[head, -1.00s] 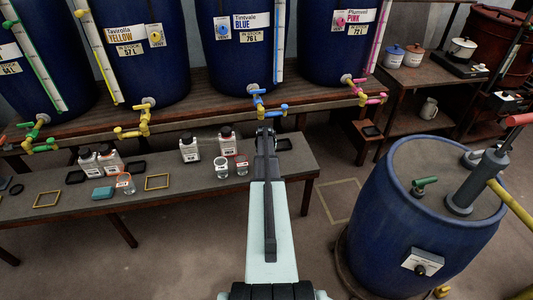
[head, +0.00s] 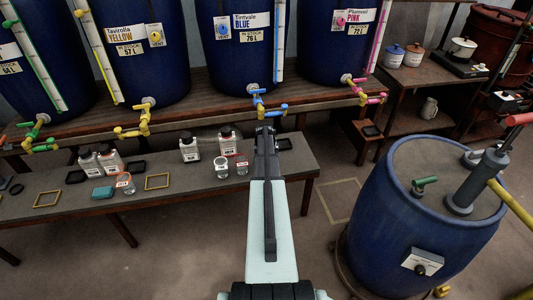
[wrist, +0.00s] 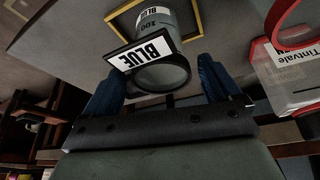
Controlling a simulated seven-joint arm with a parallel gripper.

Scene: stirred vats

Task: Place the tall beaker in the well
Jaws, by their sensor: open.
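A clear grey beaker (wrist: 170,28) with "100" and a "BLUE" label stands between my fingers in the wrist view, its dark round rim toward the camera. A yellow square frame (wrist: 198,22) lies on the bench around its far end, which looks to be the base; whether the base sits fully down inside it is hard to tell. My gripper (wrist: 158,78) is open, with a blue finger on each side of the beaker and visible gaps. In the head view, my gripper (head: 266,132) is over the right end of the bench, and my arm hides this beaker and frame.
The bench (head: 75,212) carries two more beakers (head: 221,168) (head: 242,168), a red-rimmed beaker (head: 125,184), white bottles (head: 190,149), a teal block (head: 102,194) and yellow frames (head: 157,182). A Tintvale container (wrist: 285,85) is close right of my fingers. Blue vats (head: 240,45) stand behind.

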